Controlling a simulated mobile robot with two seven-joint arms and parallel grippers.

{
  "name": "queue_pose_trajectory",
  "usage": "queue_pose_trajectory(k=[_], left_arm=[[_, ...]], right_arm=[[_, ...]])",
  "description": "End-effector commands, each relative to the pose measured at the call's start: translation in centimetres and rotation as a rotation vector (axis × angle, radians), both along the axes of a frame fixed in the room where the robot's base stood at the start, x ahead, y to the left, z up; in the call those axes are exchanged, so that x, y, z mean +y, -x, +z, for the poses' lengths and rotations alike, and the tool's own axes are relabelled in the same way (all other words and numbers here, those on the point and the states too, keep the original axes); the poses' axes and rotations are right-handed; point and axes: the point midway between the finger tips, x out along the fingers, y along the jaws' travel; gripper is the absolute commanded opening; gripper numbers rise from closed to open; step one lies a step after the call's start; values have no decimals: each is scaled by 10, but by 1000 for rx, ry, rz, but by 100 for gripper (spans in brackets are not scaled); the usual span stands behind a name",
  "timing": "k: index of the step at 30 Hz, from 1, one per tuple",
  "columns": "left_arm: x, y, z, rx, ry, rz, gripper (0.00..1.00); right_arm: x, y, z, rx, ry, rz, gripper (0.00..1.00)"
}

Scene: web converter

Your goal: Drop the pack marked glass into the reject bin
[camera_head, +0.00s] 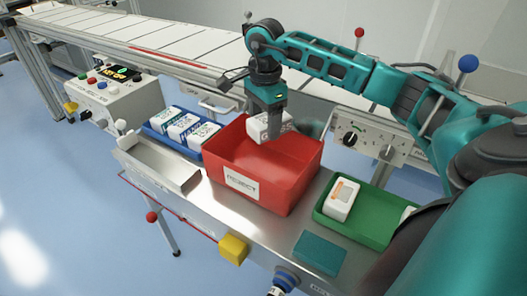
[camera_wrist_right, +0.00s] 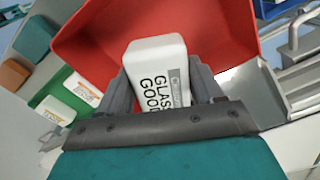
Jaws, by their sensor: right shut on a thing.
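My right gripper (camera_head: 275,126) is shut on a white pack (camera_head: 256,128), over the back part of the red reject bin (camera_head: 245,197). In the right wrist view the pack (camera_wrist_right: 158,52) sits between the two dark fingers, and its dark print reads "GLASS" and "GOO", with the rest cut off. The red bin's inside (camera_wrist_right: 200,22) shows behind it there. The bin is open-topped with a white "REJECT" label on its front. The pack's lower edge and its height above the bin floor are hard to judge. My left gripper does not show.
A blue tray (camera_head: 152,132) with several white packs stands left of the bin. A green tray (camera_head: 366,230) with orange-marked white packs (camera_head: 341,199) stands at right. An empty metal tray (camera_head: 160,168) is at left front. A conveyor (camera_head: 140,38) runs behind.

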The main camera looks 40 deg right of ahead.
Motion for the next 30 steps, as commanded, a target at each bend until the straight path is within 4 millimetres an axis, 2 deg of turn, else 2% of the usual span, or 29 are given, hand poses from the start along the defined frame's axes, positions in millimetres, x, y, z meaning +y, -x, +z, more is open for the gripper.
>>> queue_pose_trajectory(k=[1, 7, 18, 19, 27, 30], left_arm=[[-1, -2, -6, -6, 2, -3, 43], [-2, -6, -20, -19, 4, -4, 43], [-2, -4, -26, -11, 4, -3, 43], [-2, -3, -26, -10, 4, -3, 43], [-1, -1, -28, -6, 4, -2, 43], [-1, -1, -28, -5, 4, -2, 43]], right_arm=[[0, 0, -12, 0, 0, 1, 31], [0, 0, -34, -1, 0, 2, 31], [0, 0, -38, -1, 0, 3, 31], [0, 0, -38, -1, 0, 3, 68], [0, 0, -38, -1, 0, 3, 94], [0, 0, -38, -1, 0, 3, 96]])
